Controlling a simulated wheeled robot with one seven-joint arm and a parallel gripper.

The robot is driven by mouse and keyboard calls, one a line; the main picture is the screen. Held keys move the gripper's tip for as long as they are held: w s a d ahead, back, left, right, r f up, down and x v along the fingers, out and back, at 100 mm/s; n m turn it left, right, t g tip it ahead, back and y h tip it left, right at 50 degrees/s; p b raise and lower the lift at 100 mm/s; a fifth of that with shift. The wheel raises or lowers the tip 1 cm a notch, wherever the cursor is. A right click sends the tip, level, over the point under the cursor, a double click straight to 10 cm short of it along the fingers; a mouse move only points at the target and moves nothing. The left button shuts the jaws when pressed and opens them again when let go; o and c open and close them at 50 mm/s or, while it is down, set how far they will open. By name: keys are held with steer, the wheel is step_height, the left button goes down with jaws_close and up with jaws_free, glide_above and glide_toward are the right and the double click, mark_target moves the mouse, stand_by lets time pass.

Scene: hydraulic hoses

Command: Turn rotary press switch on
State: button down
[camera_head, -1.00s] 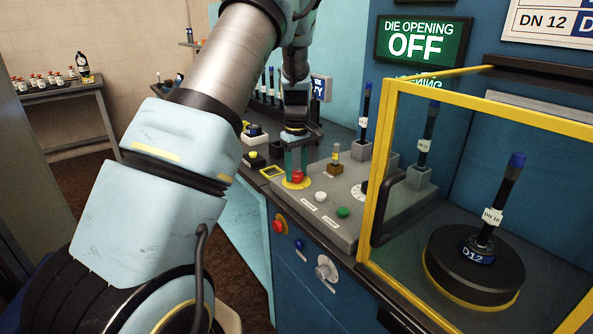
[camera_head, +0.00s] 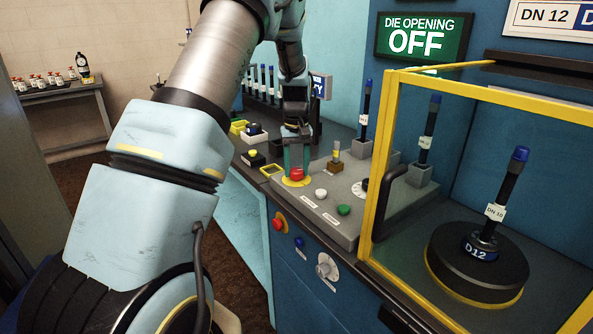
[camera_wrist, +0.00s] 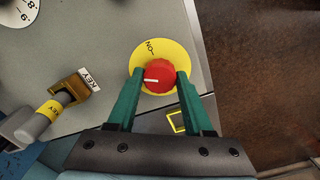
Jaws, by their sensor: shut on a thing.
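The red round knob (camera_wrist: 159,76) sits on a yellow disc (camera_wrist: 144,58) on the grey console. It also shows in the head view (camera_head: 297,174). The disc carries an "ON" mark at its top in the wrist view. The knob's white line points left there, away from that mark. My gripper (camera_wrist: 157,80) is shut on the red knob, with one green finger on each side. In the head view my gripper (camera_head: 296,168) reaches down onto the knob from above. The fingers hide the knob's sides.
A key switch (camera_wrist: 70,90) with a KEY tag stands beside the knob. A white button (camera_head: 321,194), a green button (camera_head: 343,210) and a dial (camera_head: 362,187) share the console (camera_head: 330,226). The yellow-framed guard (camera_head: 382,165) stands at right. A sign (camera_head: 424,38) reads "DIE OPENING OFF".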

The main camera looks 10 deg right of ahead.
mark_target(296, 170)
steer(key=m+b, duration=0.1)
steer(key=m, duration=1.1)
steer(key=shift+m, duration=0.4)
stand_by(0.3)
steer(key=shift+c, duration=1.5)
jaws_free()
steer(key=shift+r, duration=0.1)
step_height(296, 170, up, 11)
steer(key=b, duration=0.2)
steer(key=shift+f, duration=0.2)
